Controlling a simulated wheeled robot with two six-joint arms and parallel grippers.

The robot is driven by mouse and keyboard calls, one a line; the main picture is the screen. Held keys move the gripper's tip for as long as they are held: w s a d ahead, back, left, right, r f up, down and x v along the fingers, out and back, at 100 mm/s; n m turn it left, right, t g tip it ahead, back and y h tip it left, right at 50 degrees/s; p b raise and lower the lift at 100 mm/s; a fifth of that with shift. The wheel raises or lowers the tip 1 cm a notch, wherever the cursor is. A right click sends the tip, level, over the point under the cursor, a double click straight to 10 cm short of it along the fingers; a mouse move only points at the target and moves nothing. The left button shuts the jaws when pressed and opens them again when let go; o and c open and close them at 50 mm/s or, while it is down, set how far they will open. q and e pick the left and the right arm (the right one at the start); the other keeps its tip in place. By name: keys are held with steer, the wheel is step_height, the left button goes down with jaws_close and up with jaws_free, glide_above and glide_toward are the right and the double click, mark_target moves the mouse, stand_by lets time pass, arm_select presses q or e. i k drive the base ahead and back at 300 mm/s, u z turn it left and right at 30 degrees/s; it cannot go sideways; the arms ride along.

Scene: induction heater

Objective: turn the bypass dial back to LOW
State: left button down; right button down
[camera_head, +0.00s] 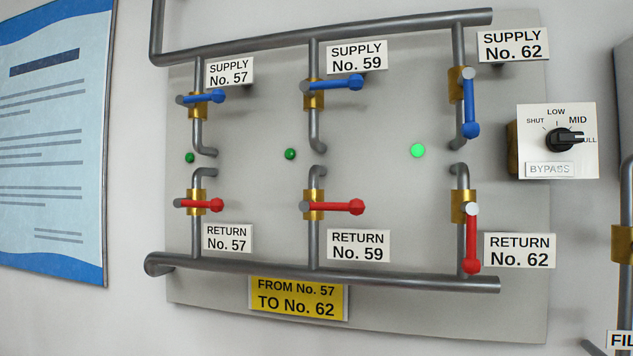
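The bypass dial (565,140) is a black knob on a white square plate (586,169) at the right of the head view. The plate is marked SHUT, LOW, MID and a partly covered word ending in ULL. LOW is at the top of the scale. The knob's bar lies nearly level, with its right end beside the partly covered word, below MID. A BYPASS label (549,169) is under the knob. Neither of my grippers is in view, and nothing touches the dial.
Left of the dial, a grey panel carries pipes with blue supply levers (470,105) and red return levers (472,240). The No. 62 levers point down; the others lie level. The No. 62 light (418,150) is brightest. More pipework (625,243) stands at the right edge.

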mark_target(559, 140)
steer(key=u, duration=2.05)
steer(key=i, duration=0.95)
steer(key=z, duration=2.7)
